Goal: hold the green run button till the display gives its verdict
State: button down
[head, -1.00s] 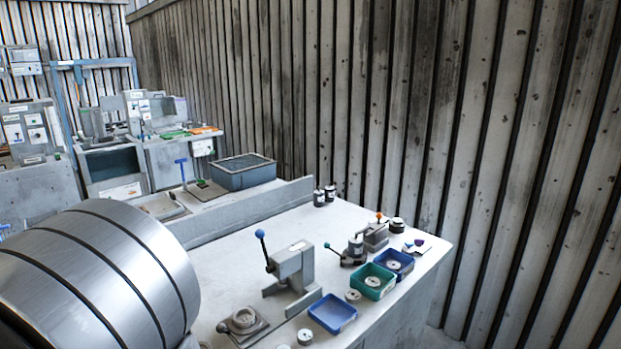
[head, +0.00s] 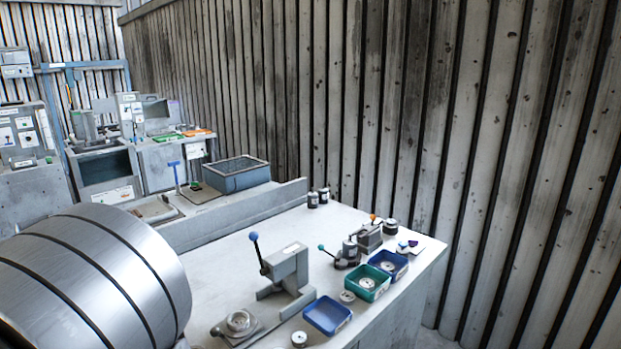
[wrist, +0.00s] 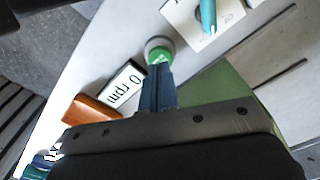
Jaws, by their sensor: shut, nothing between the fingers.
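In the wrist view the green run button (wrist: 159,56) sits in a round grey collar on a pale surface, at upper centre. My gripper (wrist: 159,70) is shut and empty. Its dark blue fingertips reach the near edge of the button and cover part of it in the picture; I cannot tell whether they touch or press it. A white display (wrist: 122,88) left of the fingers reads "0 rpm". Neither my gripper nor the button can be made out in the head view.
In the wrist view an orange-brown block (wrist: 92,108) lies beside the display, and a teal part (wrist: 208,16) stands over a white plate. In the head view a bench holds a blue-knobbed press (head: 286,268), a blue tray (head: 327,316) and a green tray (head: 366,283).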

jog(key=shift+f, duration=0.15)
jog(key=shift+f, duration=1)
jog(key=shift+r, duration=0.1)
dwell(3.1)
jog(key=shift+r, duration=0.45)
dwell(0.4)
jog(key=shift+r, duration=3)
jog(key=shift+f, duration=3.15)
